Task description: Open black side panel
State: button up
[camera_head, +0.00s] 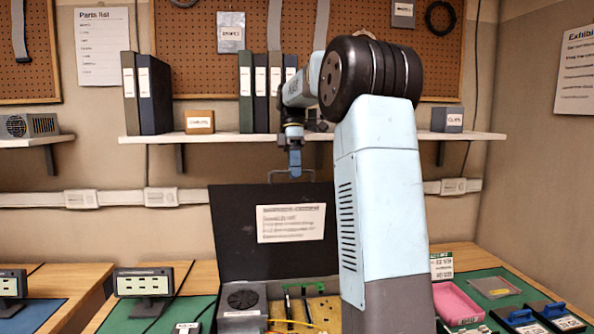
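The black side panel (228,232) stands raised, close to upright, behind an open case (248,325). A white printed label (291,223) is on its face. A thin handle (311,173) shows at its top edge. My gripper (294,168) points down at this handle and overlaps it in the head view. It is small here, and I cannot tell whether its fingers are shut on the handle. Inside the case a dark fan (243,299), green and black parts and a yellow cable (292,322) show. My arm hides the right part of the panel and case.
A wall shelf (222,137) with binders (155,95) and small boxes runs behind my gripper. The workbench holds a small device on a stand (143,282) at left. A pink tray (457,301) and blue-handled items (560,312) sit at right.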

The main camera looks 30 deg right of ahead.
jog(key=v, duration=0.7)
jog(key=shift+d+r, duration=0.1)
dwell(0.6)
jog(key=s+a+f+m+t+h, duration=0.1)
jog(key=s+a+f+m+t, duration=0.15)
jog(key=s+a, duration=0.4)
jog(key=s+a+f+m+t+h, duration=0.15)
jog(key=s+a+m, duration=0.25)
jog(key=s, duration=0.5)
jog(key=s+a+f+m+t, duration=0.2)
jog(key=s+f+m, duration=0.1)
jog(key=s+f, duration=0.3)
jog(key=s+a+f+m+t+y, duration=0.1)
jog(key=s+a+f+m+t, duration=0.1)
jog(key=s+f, duration=0.5)
jog(key=s+m+t, duration=0.1)
jog(key=s+m, duration=0.1)
jog(key=s, duration=0.1)
jog(key=shift+a, duration=0.35)
jog(key=shift+m, duration=0.25)
